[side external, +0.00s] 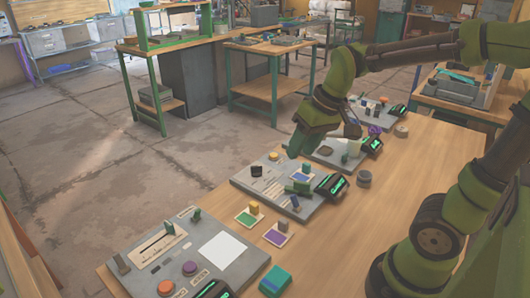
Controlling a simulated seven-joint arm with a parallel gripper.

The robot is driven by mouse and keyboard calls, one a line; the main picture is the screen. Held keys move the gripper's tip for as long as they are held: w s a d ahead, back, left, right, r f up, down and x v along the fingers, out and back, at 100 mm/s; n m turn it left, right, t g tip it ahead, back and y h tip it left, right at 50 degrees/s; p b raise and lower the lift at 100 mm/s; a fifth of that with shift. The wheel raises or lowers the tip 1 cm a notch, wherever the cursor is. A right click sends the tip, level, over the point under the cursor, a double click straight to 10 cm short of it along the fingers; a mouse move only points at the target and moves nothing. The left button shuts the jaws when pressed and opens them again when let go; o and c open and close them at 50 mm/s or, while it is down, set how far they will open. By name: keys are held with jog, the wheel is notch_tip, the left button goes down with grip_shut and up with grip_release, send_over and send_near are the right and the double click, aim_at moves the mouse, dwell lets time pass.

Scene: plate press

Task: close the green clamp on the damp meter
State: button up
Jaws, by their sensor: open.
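My gripper (322,142) hangs from my green arm above the far edge of the middle grey plate (245,182), its fingers apart and nothing seen between them. On this plate a low green piece (297,187), perhaps the green clamp, lies beside a dark meter with a green-lit display (331,186). My gripper is above and behind this piece, apart from it. A small upright green block (307,168) stands close by. Similar dark meters show on the other plates; I cannot tell which is the damp meter or whether the clamp is open or closed.
A nearer plate (135,254) carries a slider, knobs and a white sheet. Coloured squares with blocks, a teal box (275,281) and a round grey piece (364,179) rest on the wooden table (340,240). The table's front right is mostly clear.

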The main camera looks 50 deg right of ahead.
aim_at(302, 182)
jog(key=w+d+f+n+g+h, duration=0.1)
jog(key=w+d+f+n+g, duration=0.1)
jog(key=w+d+n+g, duration=0.5)
jog(key=f+t, duration=0.1)
jog(key=f, duration=0.4)
jog(key=s+d+f+t, duration=0.1)
jog(key=f, duration=0.4)
jog(key=s+d+f+t, duration=0.1)
jog(key=f, duration=0.5)
jog(key=shift+s+d+n, duration=0.1)
jog(key=shift+s+n, duration=0.05)
jog(key=shift+n, duration=0.15)
jog(key=shift+c, duration=0.3)
jog(key=shift+r, duration=0.1)
grip_shut()
